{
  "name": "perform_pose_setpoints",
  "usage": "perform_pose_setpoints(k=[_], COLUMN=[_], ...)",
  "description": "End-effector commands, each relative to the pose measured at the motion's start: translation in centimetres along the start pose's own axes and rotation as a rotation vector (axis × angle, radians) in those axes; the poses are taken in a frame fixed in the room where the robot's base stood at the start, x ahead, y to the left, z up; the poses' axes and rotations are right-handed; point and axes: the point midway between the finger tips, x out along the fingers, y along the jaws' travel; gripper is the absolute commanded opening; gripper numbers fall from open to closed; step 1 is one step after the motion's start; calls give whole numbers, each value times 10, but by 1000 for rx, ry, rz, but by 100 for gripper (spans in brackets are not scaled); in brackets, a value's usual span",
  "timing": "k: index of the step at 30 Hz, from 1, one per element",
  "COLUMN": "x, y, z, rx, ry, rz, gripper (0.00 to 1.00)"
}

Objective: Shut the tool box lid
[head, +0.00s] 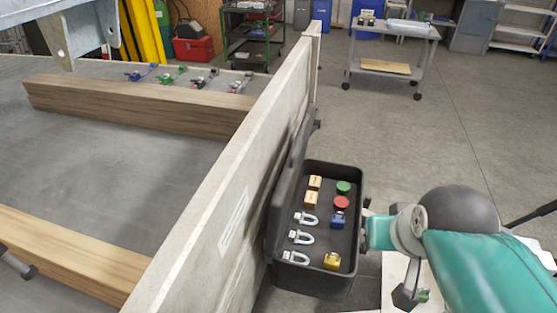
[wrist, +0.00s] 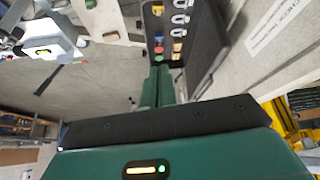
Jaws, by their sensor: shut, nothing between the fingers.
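The black tool box (head: 347,175) stands beside the trailer's side wall in the head view. Its lid (head: 293,170) is open, raised along the left edge of the box and close to the wall. In the wrist view the box (wrist: 147,22) is at the top, with the dark lid (wrist: 208,45) to its right. My gripper (head: 368,232) is at the right side of the box, outside the lid. In the wrist view my gripper's green fingers (wrist: 160,78) are together and empty, pointing towards the box. Whether they touch the box is unclear.
Inside the box are several shackles (head: 300,238), wooden blocks (head: 311,199), a red round piece (head: 341,202), a green one (head: 343,187) and a yellow piece (head: 332,261). The trailer wall (head: 240,170) closes off the left. Open floor (head: 440,130) lies behind and right.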

Motion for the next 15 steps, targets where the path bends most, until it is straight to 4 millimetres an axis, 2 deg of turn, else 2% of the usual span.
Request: perform_pose_setpoints(k=[8, 15], x=[0, 1], y=[-4, -13], z=[-20, -47], rx=[-60, -144], ry=[-18, -41], rz=[-21, -51], gripper=[0, 0])
